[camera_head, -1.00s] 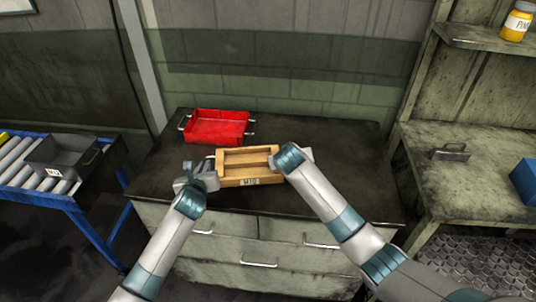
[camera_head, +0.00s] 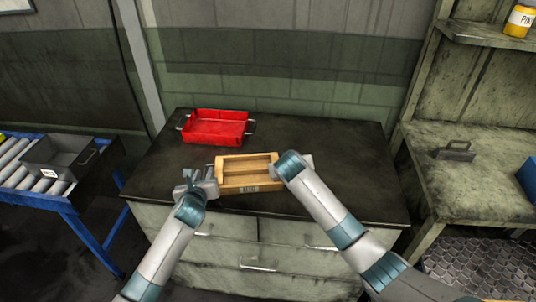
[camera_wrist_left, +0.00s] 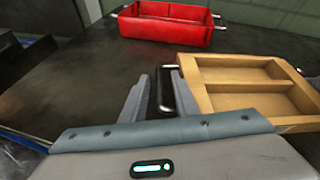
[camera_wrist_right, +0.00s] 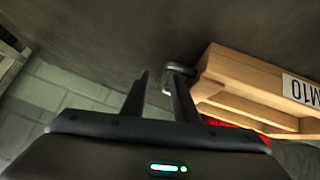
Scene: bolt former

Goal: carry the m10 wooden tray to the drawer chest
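The M10 wooden tray (camera_head: 249,187) is a light wooden box with a divider and a label on its front. It sits level on the dark top of the drawer chest (camera_head: 345,188), near the front edge. My left gripper (camera_head: 208,174) is at its left end. In the left wrist view its fingers (camera_wrist_left: 160,75) stand apart on either side of the tray's metal handle (camera_wrist_left: 167,70). My right gripper (camera_wrist_right: 158,80) is at the right end, fingers apart, with the other handle (camera_wrist_right: 178,70) by one fingertip. My right wrist hides that handle in the head view.
A red tray (camera_head: 217,129) with metal handles stands behind the wooden tray on the chest. A roller conveyor with a grey bin (camera_head: 62,160) is at the left. A workbench (camera_head: 470,180) with a shelf is at the right. The chest top's right side is clear.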

